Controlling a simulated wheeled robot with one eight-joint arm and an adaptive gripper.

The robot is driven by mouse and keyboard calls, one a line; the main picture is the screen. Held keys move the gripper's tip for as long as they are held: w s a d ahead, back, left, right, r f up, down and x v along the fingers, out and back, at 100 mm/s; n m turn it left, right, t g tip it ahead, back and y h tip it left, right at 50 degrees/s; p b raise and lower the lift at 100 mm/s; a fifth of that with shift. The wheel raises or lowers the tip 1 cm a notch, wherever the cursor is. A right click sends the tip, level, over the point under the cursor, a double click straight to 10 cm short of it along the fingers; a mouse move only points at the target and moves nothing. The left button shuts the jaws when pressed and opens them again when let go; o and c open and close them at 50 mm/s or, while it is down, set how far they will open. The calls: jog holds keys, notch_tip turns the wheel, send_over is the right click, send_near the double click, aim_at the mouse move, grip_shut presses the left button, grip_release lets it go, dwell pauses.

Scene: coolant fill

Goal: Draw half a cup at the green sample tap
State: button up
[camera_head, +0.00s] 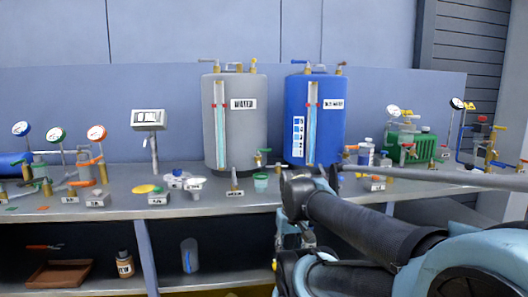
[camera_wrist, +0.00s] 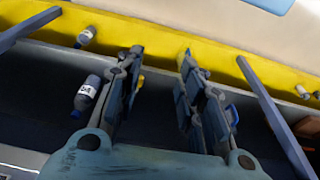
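A tap with a green handle (camera_head: 262,152) sits at the lower right of the grey tank (camera_head: 234,135) in the head view. A small greenish cup (camera_head: 260,182) stands on the bench below this tap; its fill level is too small to tell. My gripper (camera_wrist: 160,62) is open in the wrist view, with its two fingers well apart and nothing between them. It points down toward the lower shelf and floor, away from the cup. In the head view my arm reaches in from the right, in front of the bench, and hides part of it.
A blue tank (camera_head: 331,135) stands right of the grey one. Gauges, valves and labelled plates line the bench (camera_head: 220,203). A white-labelled bottle (camera_wrist: 88,92) is left of my fingers.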

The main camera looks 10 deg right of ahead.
jog(key=w+r+n, duration=1.8)
jog(key=w+r, duration=2.2)
jog(key=w, duration=0.1)
jog(key=w+f, duration=0.1)
jog(key=f, duration=1)
jog(key=w+f, duration=0.1)
jog(key=f, duration=0.4)
jog(key=shift+w+a+f, duration=0.15)
jog(key=shift+w+a, duration=0.15)
jog(key=shift+w, duration=0.05)
jog(key=shift+c, duration=0.5)
grip_shut()
